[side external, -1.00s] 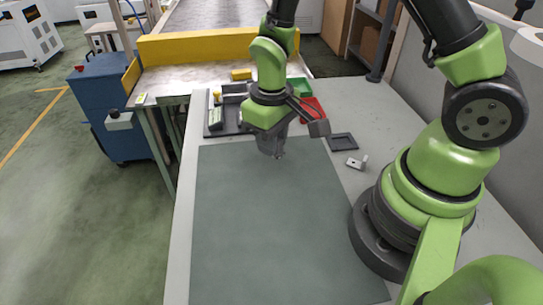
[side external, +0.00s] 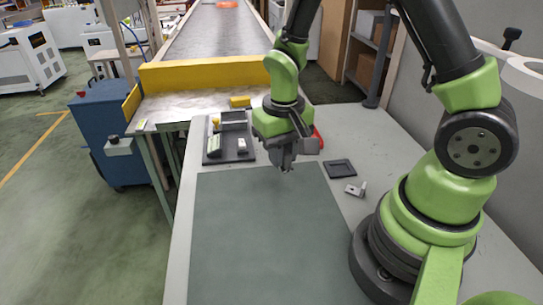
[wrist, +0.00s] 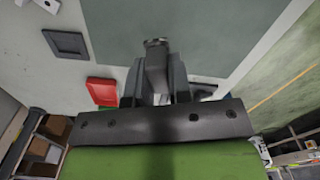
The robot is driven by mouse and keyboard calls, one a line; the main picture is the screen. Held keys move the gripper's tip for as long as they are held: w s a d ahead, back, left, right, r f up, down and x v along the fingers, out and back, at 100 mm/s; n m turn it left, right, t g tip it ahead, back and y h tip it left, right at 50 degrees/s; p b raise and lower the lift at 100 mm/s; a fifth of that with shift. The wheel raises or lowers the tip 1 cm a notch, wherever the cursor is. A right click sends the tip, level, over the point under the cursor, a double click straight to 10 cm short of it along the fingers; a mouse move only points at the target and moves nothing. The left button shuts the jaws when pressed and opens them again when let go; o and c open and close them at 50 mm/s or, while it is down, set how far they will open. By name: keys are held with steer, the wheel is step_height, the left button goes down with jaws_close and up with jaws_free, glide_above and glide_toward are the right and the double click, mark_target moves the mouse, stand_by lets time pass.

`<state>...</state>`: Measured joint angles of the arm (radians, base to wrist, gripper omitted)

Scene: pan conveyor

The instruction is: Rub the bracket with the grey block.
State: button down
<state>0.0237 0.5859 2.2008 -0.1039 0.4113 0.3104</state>
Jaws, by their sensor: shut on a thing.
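My gripper (side external: 285,166) is above the far edge of the grey-green mat (side external: 262,240), pointing down. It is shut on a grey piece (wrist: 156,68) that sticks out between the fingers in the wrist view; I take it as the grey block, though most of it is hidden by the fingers. The bracket (side external: 355,189), a small light metal angle, lies on the bare table to the right of the mat. My gripper is apart from it, to its left and higher. A piece of the bracket shows at the top left of the wrist view (wrist: 46,5).
A dark square frame (side external: 341,168) lies behind the bracket. A red tray (wrist: 102,91) is partly hidden behind my gripper in the side view. A dark slotted tray (side external: 228,158) with several items stands at the far left. A yellow-edged conveyor (side external: 205,73) is behind. The mat is clear.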

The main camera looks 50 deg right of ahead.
steer(key=s+d+m, duration=0.4)
steer(key=d+m, duration=0.5)
steer(key=m, duration=2.2)
glide_toward(346, 190)
steer(key=d, duration=0.3)
steer(key=shift+w+d+f, duration=0.1)
steer(key=shift+f, duration=1.4)
steer(key=shift+w+d+f, duration=0.1)
steer(key=shift+f, duration=1.35)
steer(key=shift+a+f, duration=0.1)
steer(key=shift+f, duration=0.65)
steer(key=shift+s+a+r, duration=0.1)
steer(key=shift+a+r, duration=0.55)
steer(key=shift+a, duration=0.15)
steer(key=shift+a+f, duration=0.5)
steer(key=shift+a, duration=0.25)
steer(key=shift+a+r, duration=0.1)
steer(key=shift+a, duration=0.25)
steer(key=shift+s+a, duration=0.1)
steer(key=shift+a, duration=0.35)
steer(key=shift+d+r, duration=0.1)
steer(key=shift+d, duration=0.8)
steer(key=shift+w+d, duration=0.15)
steer(key=shift+d, duration=0.6)
steer(key=shift+w+d, duration=0.1)
steer(key=shift+d, duration=0.65)
step_height(346, 190, up, 8)
